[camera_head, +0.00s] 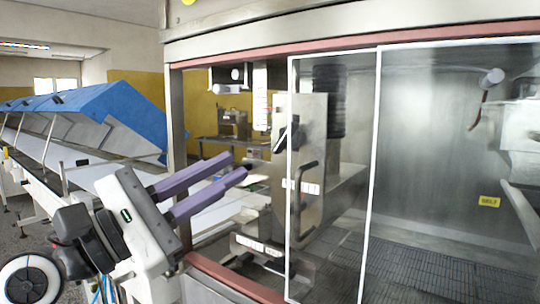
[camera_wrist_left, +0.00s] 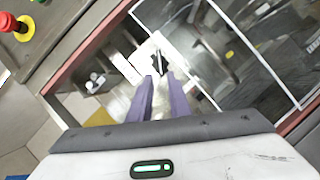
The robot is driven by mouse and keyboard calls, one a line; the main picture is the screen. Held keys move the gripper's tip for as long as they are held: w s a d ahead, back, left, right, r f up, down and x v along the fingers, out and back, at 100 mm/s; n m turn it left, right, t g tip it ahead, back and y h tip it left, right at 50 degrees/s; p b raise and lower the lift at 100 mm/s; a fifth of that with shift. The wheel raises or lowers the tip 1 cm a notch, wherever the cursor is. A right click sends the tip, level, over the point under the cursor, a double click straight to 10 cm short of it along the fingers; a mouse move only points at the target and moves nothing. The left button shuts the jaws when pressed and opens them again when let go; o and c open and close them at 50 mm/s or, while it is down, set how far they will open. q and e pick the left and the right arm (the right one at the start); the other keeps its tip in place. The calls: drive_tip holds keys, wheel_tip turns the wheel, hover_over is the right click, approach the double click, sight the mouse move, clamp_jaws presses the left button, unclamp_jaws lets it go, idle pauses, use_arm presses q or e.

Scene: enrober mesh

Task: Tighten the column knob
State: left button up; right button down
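The grey metal column (camera_head: 311,112) stands inside the machine, partly behind a clear panel. A dark knob or lever (camera_head: 285,138) sits on its left side; I take it for the column knob. A small dark part, which may be the same knob, shows in the left wrist view (camera_wrist_left: 157,62) just beyond my fingertips. My left gripper (camera_head: 238,166) has two long purple fingers, parallel and apart, with nothing between them. It reaches through the machine's left opening, its tips short of the knob and a little lower. My right gripper is not in view.
A white-framed clear panel (camera_head: 332,225) covers the middle of the machine front. A black bar handle (camera_head: 304,186) is on it or behind it; I cannot tell. The steel frame post (camera_head: 177,125) stands close to my left arm. A red button (camera_wrist_left: 8,22) shows in the left wrist view.

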sight(281, 141)
use_arm(q)
drive_tip(key=x, duration=0.9)
drive_tip(key=shift+w+d+r+p, duration=0.1)
drive_tip(key=shift+w+d+p, duration=0.15)
drive_tip(key=shift+w+p, duration=0.05)
clamp_jaws()
